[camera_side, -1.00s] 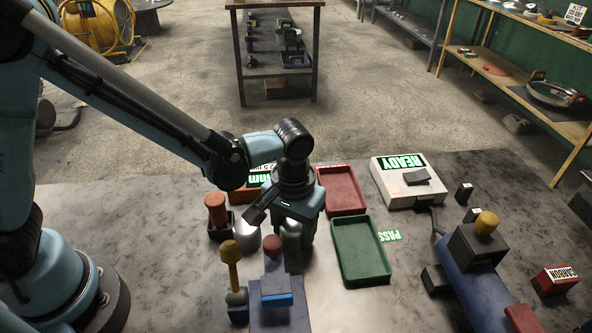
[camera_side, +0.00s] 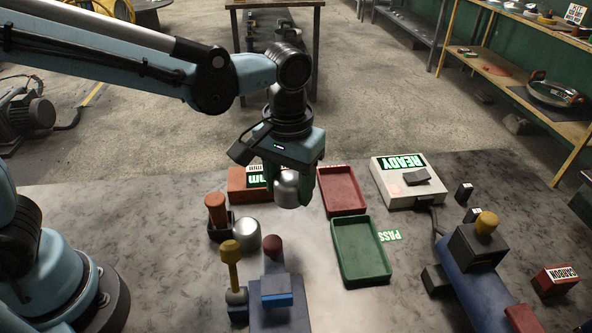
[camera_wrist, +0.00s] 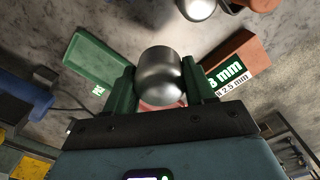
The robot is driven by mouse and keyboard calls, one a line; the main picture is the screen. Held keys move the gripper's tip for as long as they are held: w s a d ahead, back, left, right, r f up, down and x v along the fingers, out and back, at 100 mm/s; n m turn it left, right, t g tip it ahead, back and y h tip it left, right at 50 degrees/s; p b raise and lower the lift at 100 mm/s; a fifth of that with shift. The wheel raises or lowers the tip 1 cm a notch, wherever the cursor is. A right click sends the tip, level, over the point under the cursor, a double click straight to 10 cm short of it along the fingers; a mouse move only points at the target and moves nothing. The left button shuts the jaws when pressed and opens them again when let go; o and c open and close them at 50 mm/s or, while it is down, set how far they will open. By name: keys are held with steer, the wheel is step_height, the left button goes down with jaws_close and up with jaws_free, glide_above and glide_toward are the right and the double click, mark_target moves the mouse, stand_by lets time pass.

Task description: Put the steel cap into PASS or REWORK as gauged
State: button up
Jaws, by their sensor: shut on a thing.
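The cap, a rounded silver cylinder, also shows in the wrist view (camera_wrist: 160,76) between the green fingers. The green tray (camera_side: 361,251) stands beside a PASS label (camera_side: 389,236) and looks empty. The red tray (camera_side: 342,190) stands behind it and looks empty; its label is mostly hidden. The orange-red gauge block (camera_side: 237,184) with a green mm display is partly hidden behind my gripper. In the wrist view its display (camera_wrist: 225,78) is partly covered.
A second silver domed piece (camera_side: 246,233) sits by a red-handled tool (camera_side: 216,210). A yellow-knobbed tool (camera_side: 231,262) and a blue fixture (camera_side: 277,291) stand in front. A white READY box (camera_side: 408,184) and a blue machine (camera_side: 474,265) stand at the right.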

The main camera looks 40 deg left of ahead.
steer(key=a+r+m, duration=0.1)
steer(key=a+r, duration=0.3)
steer(key=a, duration=0.4)
steer(key=a+r+m, duration=0.1)
steer(key=a+r, duration=0.2)
steer(key=a, duration=0.5)
steer(key=n, duration=0.2)
glide_above(294, 239)
step_height(294, 239, down, 7)
steer(key=shift+f, duration=0.2)
steer(key=shift+f, duration=0.1)
steer(key=shift+f, duration=4.7)
steer(key=shift+f, duration=0.25)
